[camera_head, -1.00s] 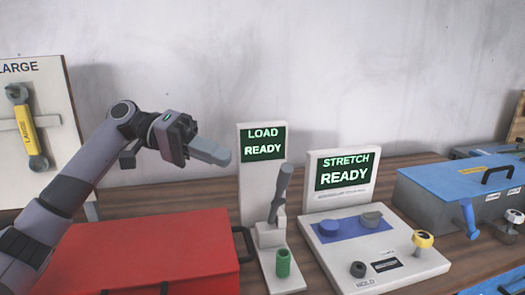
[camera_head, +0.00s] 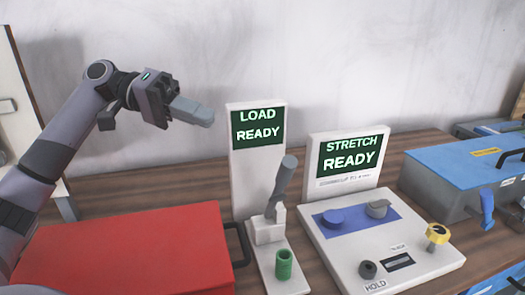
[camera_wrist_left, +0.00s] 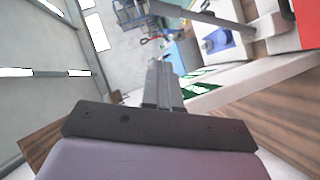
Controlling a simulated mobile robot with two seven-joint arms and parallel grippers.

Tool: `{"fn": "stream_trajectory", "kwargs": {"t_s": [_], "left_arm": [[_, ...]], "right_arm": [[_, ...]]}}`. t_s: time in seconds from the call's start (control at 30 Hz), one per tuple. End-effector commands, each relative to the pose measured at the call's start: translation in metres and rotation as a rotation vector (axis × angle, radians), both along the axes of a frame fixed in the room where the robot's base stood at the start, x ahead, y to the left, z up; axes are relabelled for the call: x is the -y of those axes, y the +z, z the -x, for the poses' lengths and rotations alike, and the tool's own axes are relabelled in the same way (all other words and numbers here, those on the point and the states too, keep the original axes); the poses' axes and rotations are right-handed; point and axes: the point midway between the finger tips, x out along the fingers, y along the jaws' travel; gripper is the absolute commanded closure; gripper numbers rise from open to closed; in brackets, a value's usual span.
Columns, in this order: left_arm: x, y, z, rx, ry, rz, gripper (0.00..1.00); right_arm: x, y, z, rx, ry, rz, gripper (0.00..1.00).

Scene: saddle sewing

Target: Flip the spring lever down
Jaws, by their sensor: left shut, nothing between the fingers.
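The spring lever (camera_head: 281,189) is a grey handle on a white stand. It points up with a slight tilt to the right, above a green spring (camera_head: 284,265) at the front of the base. The stand's panel (camera_head: 257,131) reads LOAD READY. My left gripper (camera_head: 208,118) is shut and empty, up and to the left of the lever, apart from it, near the panel's left side. In the left wrist view its closed fingers (camera_wrist_left: 160,80) point away from the camera. My right gripper is not in view.
A red box (camera_head: 130,250) stands left of the stand, its dark handle (camera_head: 237,243) close to the lever's base. Right is a STRETCH READY station (camera_head: 380,235) with knobs. Blue-lidded boxes (camera_head: 460,165) stand further right. The space above the lever is clear.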

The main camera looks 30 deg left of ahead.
Motion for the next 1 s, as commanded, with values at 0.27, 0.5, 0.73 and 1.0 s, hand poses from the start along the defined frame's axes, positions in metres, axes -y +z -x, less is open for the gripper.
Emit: {"fn": "stream_trajectory", "kwargs": {"t_s": [0.27,0.5,0.73,1.0], "left_arm": [[0.025,-0.005,-0.007,-0.001,-0.004,0.001,1.00],[0.073,-0.017,-0.022,0.001,-0.005,0.002,1.00],[0.106,-0.035,-0.022,-0.002,-0.002,-0.002,1.00],[0.122,-0.044,-0.013,-0.001,0.002,-0.001,1.00]], "right_arm": [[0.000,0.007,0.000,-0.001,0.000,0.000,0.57],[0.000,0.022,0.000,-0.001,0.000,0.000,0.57],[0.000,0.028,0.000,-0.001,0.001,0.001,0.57],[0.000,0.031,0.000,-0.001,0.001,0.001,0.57]]}}
